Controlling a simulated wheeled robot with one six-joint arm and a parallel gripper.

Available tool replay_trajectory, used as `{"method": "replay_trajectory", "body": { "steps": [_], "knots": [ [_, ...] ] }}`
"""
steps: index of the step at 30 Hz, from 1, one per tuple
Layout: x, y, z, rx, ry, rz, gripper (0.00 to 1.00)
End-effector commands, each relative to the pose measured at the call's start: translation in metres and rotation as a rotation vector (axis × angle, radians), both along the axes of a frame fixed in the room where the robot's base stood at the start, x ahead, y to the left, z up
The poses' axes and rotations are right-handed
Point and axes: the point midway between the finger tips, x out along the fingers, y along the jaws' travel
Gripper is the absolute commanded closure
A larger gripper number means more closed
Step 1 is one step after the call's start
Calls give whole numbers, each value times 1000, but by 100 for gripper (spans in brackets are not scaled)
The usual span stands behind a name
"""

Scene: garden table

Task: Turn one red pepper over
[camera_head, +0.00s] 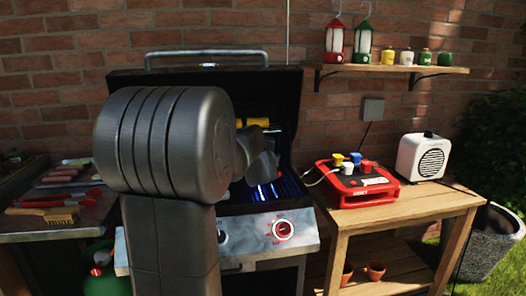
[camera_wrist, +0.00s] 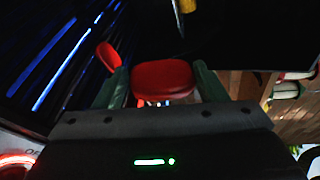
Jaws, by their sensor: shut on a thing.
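My gripper (camera_wrist: 160,86) is shut on a red pepper (camera_wrist: 165,78), which sits between its two green fingers in the wrist view. A second red pepper (camera_wrist: 108,55) lies just left of the left finger, by the grill bars. In the head view my arm covers much of the grill (camera_head: 208,54), and my gripper shows only in part, over the blue-lit burners. I cannot make out the peppers there. Whether the held pepper touches the grate is hard to tell.
Yellow pieces (camera_head: 258,121) lie at the back of the grill under the open lid. A side table (camera_head: 40,237) at left holds food and a brush. A wooden table (camera_head: 410,208) at right holds a red case (camera_head: 350,196) with small pots and a white radio (camera_head: 422,157).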

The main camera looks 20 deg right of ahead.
Motion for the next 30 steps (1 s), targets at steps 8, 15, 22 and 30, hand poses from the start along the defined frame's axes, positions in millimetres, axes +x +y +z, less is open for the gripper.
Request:
{"method": "replay_trajectory", "body": {
  "steps": [8,15,22,30],
  "knots": [
    [1,3,-5,-421,266,15,57],
    [2,3,-12,-755,501,34,57],
    [1,3,-34,-1021,754,72,57],
    [0,2,-58,-1300,1020,111,57]
  ]
}}
